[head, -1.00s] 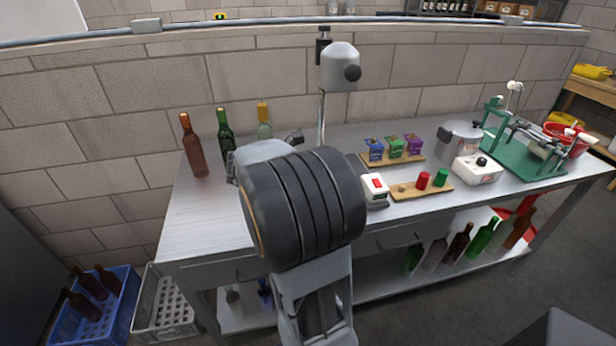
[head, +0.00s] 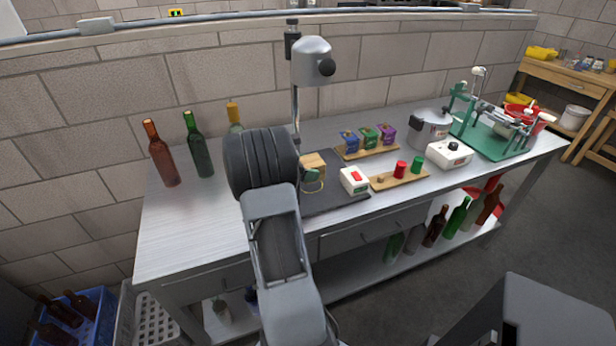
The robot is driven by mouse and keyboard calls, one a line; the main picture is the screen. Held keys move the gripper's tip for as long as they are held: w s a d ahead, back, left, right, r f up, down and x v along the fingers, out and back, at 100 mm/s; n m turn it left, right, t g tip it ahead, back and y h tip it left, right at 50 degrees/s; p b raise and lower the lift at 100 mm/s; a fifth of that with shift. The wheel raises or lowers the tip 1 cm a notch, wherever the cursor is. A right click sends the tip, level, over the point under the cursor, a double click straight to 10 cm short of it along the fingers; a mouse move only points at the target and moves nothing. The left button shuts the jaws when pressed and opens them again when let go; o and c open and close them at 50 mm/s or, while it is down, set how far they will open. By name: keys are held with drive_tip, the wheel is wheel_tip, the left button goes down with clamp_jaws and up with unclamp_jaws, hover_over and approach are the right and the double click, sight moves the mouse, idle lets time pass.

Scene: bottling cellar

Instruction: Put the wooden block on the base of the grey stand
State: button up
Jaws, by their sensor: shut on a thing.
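The wooden block (head: 315,160) is a small light-brown box beside the dark round joint of my arm in the head view. My gripper (head: 306,168) is largely hidden behind that joint. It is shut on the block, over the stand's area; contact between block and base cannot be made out. The grey stand (head: 312,62) has a rounded grey head with a black knob on a thin upright pole. Its dark flat base (head: 338,194) lies on the bench, partly hidden by my arm. A thin yellowish ring and a small green piece show just below the block.
A white box with a red switch (head: 354,181) stands at the base's right edge. Right of it is a board with red and green cylinders (head: 400,178). Small colored boxes (head: 368,140) stand behind. Bottles (head: 162,155) stand at left. The bench's front left is clear.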

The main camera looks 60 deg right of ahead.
drive_tip(key=shift+w+d+f, duration=0.1)
drive_tip(key=shift+d+f, duration=0.3)
drive_tip(key=shift+f, duration=1.6)
drive_tip(key=shift+f, duration=0.1)
drive_tip(key=shift+f, duration=0.15)
drive_tip(key=o, duration=1)
